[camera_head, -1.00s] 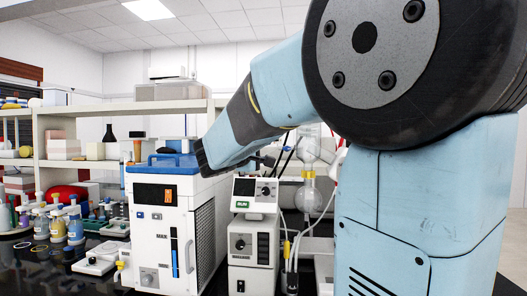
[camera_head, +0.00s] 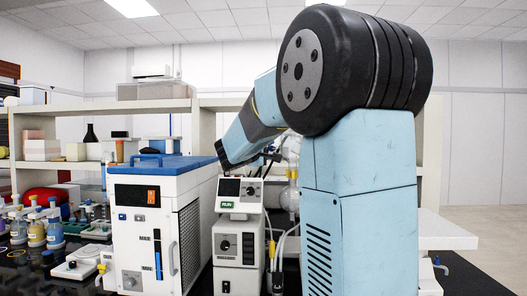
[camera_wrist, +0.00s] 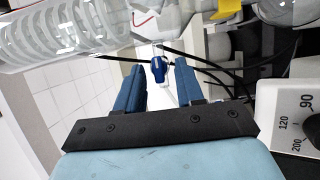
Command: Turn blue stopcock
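The blue stopcock (camera_wrist: 159,70) shows in the wrist view as a small blue knob on a white stem. My gripper (camera_wrist: 158,72) has two blue fingers, open with a gap between them. In the picture the stopcock lies in that gap, near the fingertips, with clear space to either side. I cannot tell whether it is at the same depth as the fingertips. In the head view my arm covers most of the area around the glassware, and the stopcock cannot be made out.
A coiled glass condenser (camera_wrist: 60,30) lies close at the upper left of the wrist view. Dark cables run behind the fingers. A white dial unit (camera_wrist: 290,110) is at the right. In the head view, a blue-topped white chiller (camera_head: 150,230) stands left of a controller (camera_head: 239,240).

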